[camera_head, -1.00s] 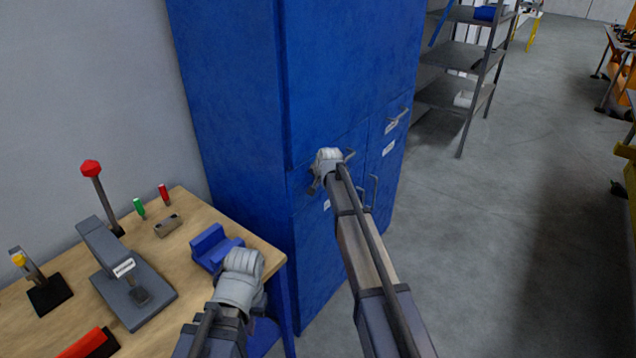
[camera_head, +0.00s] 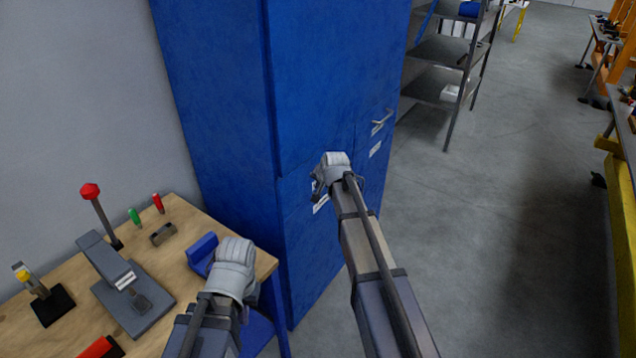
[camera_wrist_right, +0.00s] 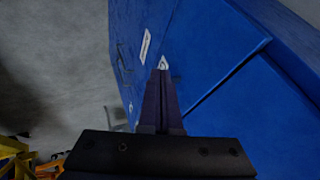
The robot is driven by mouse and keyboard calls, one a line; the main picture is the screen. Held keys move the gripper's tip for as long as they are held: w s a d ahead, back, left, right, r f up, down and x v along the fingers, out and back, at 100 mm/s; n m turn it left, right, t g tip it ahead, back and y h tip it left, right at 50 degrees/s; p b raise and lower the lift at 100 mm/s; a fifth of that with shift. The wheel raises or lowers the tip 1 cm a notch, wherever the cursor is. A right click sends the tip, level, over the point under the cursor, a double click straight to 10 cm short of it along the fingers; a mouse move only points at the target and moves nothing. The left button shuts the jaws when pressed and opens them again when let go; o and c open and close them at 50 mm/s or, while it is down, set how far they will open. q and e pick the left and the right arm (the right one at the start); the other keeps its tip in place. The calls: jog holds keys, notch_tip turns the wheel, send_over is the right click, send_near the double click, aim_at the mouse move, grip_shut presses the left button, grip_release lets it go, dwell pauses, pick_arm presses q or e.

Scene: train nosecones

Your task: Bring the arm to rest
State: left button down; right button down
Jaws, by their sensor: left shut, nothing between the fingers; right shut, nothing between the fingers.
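My left gripper (camera_head: 235,268) is over the right end of the wooden workbench, beside a blue block. Its grey wrist shows best; the fingertips are mostly hidden from the head camera. It is shut and holds nothing. My right arm reaches forward to the blue cabinet, and my right gripper (camera_head: 318,188) is in front of the cabinet's doors. In the right wrist view its dark fingers (camera_wrist_right: 160,98) are closed together with nothing between them. The blue cabinet (camera_head: 215,90) fills the space behind them; whether the right fingertips touch it I cannot tell.
The workbench (camera_head: 185,275) carries a grey lever fixture (camera_head: 130,295), a red-knobbed lever (camera_head: 100,212), a blue block (camera_head: 201,250) and small tools. A metal shelf (camera_head: 440,90) stands behind the cabinet. Open floor (camera_head: 500,220) lies to the right, bounded by a yellow-framed bench (camera_head: 617,190).

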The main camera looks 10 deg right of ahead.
jog(key=s+a+f+n+g+b, duration=0.1)
jog(key=s+a+f+n+g, duration=0.15)
jog(key=s+a, duration=0.45)
jog(key=s+a+f+n+g+b, duration=0.1)
jog(key=s+a+f+n, duration=0.3)
jog(key=s, duration=0.6)
jog(key=s+a+f+n+g+b, duration=0.1)
jog(key=s+a+n+g, duration=0.1)
jog(key=s, duration=0.8)
jog(key=s+a+n+g+h+b, duration=0.1)
jog(key=s+a+n+g, duration=0.1)
jog(key=s, duration=0.7)
jog(key=shift+s+a+f+n+h, duration=0.3)
jog(key=shift+s+a+f+n, duration=0.15)
jog(key=shift+n, duration=0.5)
jog(key=shift+w, duration=0.1)
